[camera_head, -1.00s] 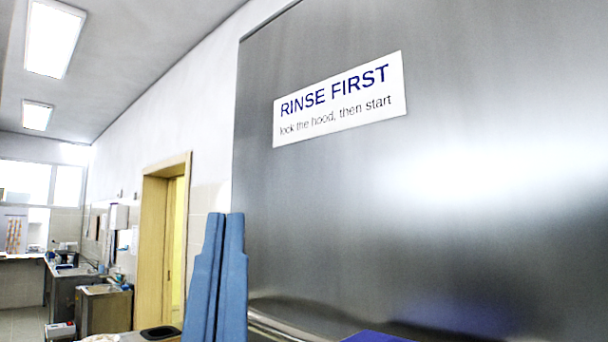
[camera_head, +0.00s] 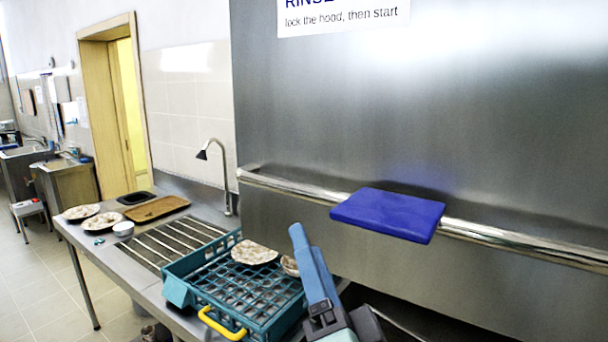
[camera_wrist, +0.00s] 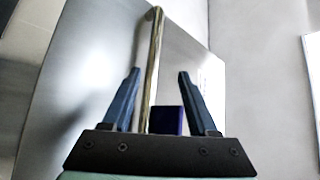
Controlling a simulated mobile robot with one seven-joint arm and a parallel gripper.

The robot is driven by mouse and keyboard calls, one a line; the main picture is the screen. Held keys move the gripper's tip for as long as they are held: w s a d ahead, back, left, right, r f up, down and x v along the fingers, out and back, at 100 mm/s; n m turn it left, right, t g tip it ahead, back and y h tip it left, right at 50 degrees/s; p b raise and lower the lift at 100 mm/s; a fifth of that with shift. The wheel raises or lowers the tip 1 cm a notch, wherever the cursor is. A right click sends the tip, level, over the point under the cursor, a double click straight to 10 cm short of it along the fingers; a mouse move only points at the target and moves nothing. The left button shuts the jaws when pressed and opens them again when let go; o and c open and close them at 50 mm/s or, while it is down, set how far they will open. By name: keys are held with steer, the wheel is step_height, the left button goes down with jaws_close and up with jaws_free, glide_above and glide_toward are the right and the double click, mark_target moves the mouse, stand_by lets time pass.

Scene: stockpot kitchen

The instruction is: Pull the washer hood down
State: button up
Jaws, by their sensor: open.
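The washer hood (camera_head: 480,120) is a large stainless steel panel filling the right of the head view; a dark gap shows below its lower part. A shiny handle bar (camera_head: 500,234) runs across it. A blue slab (camera_head: 388,213) lies over the bar, hiding part of it. My gripper (camera_head: 307,242), with blue fingers, is open and empty, below and left of the slab in the head view. In the wrist view, my open fingers (camera_wrist: 159,73) frame the bar (camera_wrist: 153,65) and a dark blue block (camera_wrist: 167,121); the bar appears ahead, not gripped.
A teal dish rack (camera_head: 235,290) with a yellow handle and plates stands on the steel counter (camera_head: 100,250) at the left, close to my gripper. A tap (camera_head: 225,180) rises behind it. A sign (camera_head: 343,17) is on the hood.

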mark_target(293, 191)
steer(key=shift+m, duration=0.5)
steer(key=p+x, duration=0.1)
steer(key=x, duration=0.3)
steer(key=p+x, duration=0.2)
steer(key=x, duration=0.2)
steer(key=f+p+x, duration=0.1)
steer(key=p+x, duration=0.1)
steer(key=x, duration=0.2)
steer(key=shift+w+d+r, duration=0.1)
steer(key=shift+w+d, duration=0.2)
steer(key=shift+w, duration=0.2)
steer(key=shift+c, duration=0.2)
jaws_close()
steer(key=shift+h, duration=0.3)
